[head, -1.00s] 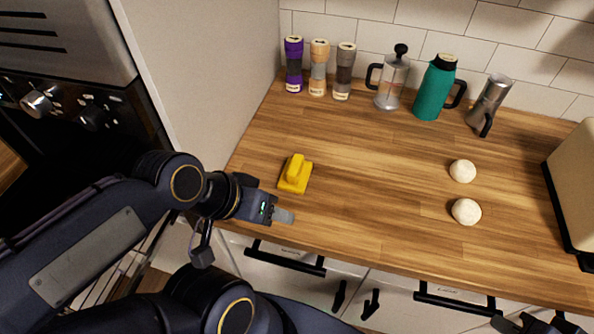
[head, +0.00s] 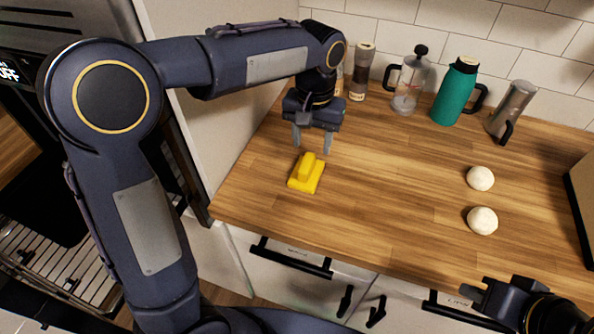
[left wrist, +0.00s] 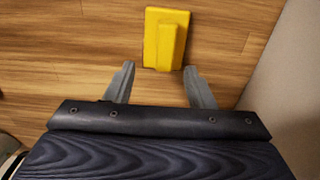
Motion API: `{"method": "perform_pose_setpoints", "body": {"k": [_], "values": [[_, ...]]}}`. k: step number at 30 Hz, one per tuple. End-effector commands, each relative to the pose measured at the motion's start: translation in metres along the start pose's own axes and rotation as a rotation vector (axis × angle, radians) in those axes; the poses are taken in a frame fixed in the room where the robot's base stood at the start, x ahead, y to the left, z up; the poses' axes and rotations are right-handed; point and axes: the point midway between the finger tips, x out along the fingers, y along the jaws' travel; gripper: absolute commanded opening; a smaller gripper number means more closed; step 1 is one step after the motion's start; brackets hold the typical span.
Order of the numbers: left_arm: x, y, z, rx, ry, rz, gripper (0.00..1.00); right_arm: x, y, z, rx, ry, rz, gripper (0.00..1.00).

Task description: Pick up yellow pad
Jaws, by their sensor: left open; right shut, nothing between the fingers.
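The yellow pad (head: 306,175) is a flat yellow block with a raised grip ridge. It lies on the wooden countertop near its front left part. My left gripper (head: 312,146) is open and points down, above and just behind the pad in the head view. In the left wrist view the pad (left wrist: 165,40) lies beyond the two fingertips (left wrist: 159,68), roughly centred between them and apart from them. Nothing is between the fingers. My right gripper (head: 474,298) is at the lower right of the head view, in front of the counter, shut and empty.
Two white balls (head: 480,178) (head: 482,221) lie on the counter (head: 400,190) to the right. A pale side panel (head: 205,120) borders the left.

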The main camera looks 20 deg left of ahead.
Motion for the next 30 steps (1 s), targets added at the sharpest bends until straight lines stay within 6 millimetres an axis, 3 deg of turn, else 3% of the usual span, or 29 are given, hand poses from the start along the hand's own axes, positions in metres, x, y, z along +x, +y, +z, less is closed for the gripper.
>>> {"method": "perform_pose_setpoints", "body": {"k": [15, 25, 30], "values": [[0.066, -0.008, 0.007, -0.001, -0.003, 0.001, 0.49, -0.003, -0.001, -0.001, 0.0, 0.0, 0.0, 0.0], [0.074, -0.008, 0.006, -0.001, 0.0, 0.002, 0.49, -0.003, -0.001, -0.001, 0.0, 0.0, 0.0, 0.0], [0.074, -0.007, 0.007, 0.0, 0.0, 0.002, 0.27, -0.003, -0.001, -0.001, 0.0, 0.0, 0.0, 0.0]]}}
